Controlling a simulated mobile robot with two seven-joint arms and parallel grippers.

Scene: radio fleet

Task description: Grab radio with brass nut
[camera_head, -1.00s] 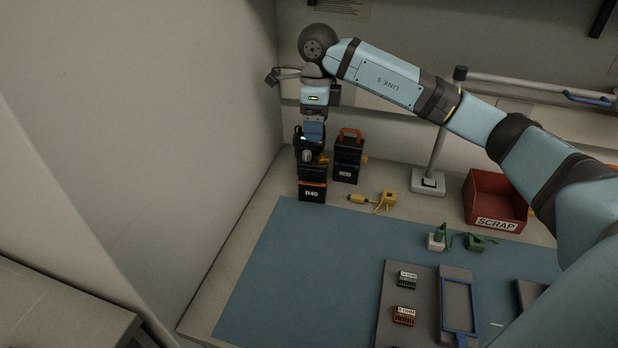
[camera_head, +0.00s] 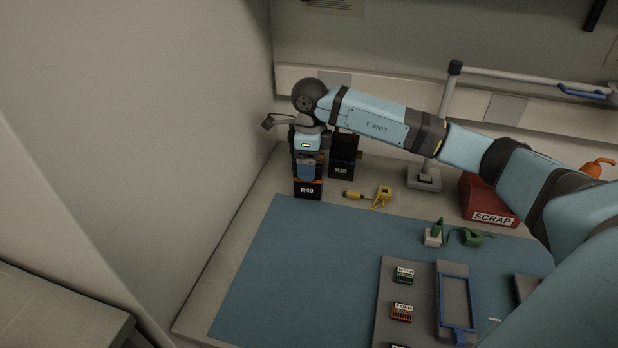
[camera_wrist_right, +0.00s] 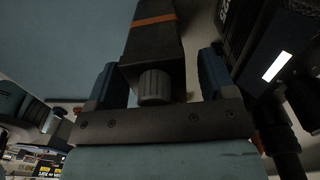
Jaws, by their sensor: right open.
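The black radio marked R40 (camera_head: 308,190) has an orange band and stands at the back left, beyond the mat. The black radio marked R30 (camera_head: 342,171) stands just right of it. My right gripper (camera_head: 306,170) points down over R40, hiding its top. In the right wrist view, a black radio with an orange band (camera_wrist_right: 152,45) lies between the blue fingers of the open gripper (camera_wrist_right: 158,80). A ribbed grey knob (camera_wrist_right: 155,87) shows on its near end. No brass nut is clear on R40; a small yellowish part (camera_head: 359,155) shows beside R30. My left gripper is out of view.
A yellow tool (camera_head: 381,196) lies right of the radios. A red scrap bin (camera_head: 490,203) and a grey post (camera_head: 439,130) stand farther right. The left wall is close to R40. The blue mat's (camera_head: 290,270) left part is clear.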

